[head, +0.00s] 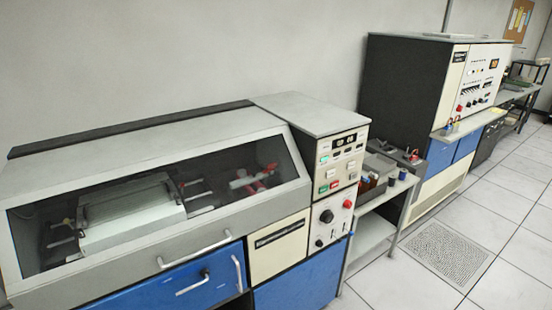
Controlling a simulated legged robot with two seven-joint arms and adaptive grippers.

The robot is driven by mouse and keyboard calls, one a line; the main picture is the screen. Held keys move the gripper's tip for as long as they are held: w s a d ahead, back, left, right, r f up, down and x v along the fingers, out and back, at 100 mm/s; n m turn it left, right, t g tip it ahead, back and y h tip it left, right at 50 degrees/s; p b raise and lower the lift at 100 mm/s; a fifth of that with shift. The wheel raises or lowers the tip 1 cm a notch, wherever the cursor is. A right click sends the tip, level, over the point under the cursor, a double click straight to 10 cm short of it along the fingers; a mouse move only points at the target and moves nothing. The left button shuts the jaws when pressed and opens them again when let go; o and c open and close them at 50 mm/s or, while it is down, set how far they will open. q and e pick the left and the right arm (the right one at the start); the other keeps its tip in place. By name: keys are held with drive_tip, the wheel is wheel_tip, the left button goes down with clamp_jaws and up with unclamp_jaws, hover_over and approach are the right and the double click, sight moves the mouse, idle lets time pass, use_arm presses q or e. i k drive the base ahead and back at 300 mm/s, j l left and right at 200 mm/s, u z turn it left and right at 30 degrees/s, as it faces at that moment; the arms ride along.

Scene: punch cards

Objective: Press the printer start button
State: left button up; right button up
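The printer (135,153) fills the left and middle of the head view, a grey and blue cabinet with a dark slanted window. Its upper control panel (341,161) is on its right end and carries several small green, white and red buttons. A green button (324,159) sits at the panel's upper left. Lower down are another green button (323,189) and a red button (335,184). The labels are too small to read, so I cannot tell which one is the start button. Neither of my grippers is in view.
A lower panel (326,222) has dark knobs and a red button. A small side table (390,199) with small items stands right of the printer. A tall dark and cream cabinet (404,86) stands beyond it. The tiled floor (500,223) at right is clear, with a vent grille (444,252).

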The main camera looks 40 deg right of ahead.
sight(323, 189)
drive_tip(key=l+z, duration=0.1)
drive_tip(key=z, duration=0.7)
drive_tip(key=l+z, duration=0.15)
drive_tip(key=z, duration=0.6)
drive_tip(key=i+l, duration=0.05)
drive_tip(key=i, duration=0.05)
